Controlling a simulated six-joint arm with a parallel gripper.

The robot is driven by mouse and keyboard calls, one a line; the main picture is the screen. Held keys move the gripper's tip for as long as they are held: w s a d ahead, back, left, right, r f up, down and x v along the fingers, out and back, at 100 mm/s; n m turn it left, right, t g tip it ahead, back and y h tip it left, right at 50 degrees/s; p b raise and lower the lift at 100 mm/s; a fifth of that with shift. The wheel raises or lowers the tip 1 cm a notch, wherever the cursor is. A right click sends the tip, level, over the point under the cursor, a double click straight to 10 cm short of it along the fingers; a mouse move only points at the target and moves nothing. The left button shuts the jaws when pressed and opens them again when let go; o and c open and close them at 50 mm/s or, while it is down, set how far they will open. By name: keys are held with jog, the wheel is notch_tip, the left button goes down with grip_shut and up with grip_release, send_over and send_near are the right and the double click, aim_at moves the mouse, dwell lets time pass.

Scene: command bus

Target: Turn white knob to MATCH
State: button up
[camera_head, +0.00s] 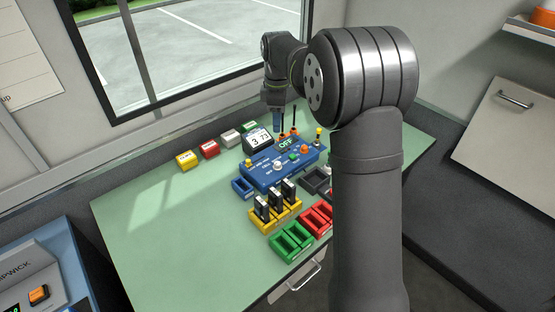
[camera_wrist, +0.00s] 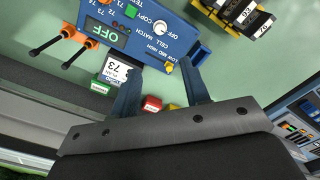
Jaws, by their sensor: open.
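The white knob (camera_head: 278,165) is on the front part of the blue control box (camera_head: 268,178). In the wrist view the white knob (camera_wrist: 160,27) is beside labels that include COPY, MATCH and CELL; I cannot tell which one its pointer faces. My gripper (camera_head: 277,129) points down over the back of the box, behind the white knob and apart from it. In the wrist view my gripper (camera_wrist: 157,72) has its blue fingers spread with nothing held. A yellow knob (camera_wrist: 169,67), beside LOW MID HIGH, appears between the fingertips in the picture.
The box has an OFF display (camera_head: 286,142), an orange button (camera_head: 304,149) and a green button (camera_head: 294,157). Black modules (camera_head: 275,199) and coloured trays stand in front.

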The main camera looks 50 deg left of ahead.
aim_at(278, 163)
notch_tip(278, 163, down, 17)
jog(key=shift+r, duration=0.2)
jog(key=shift+c, duration=0.2)
grip_shut()
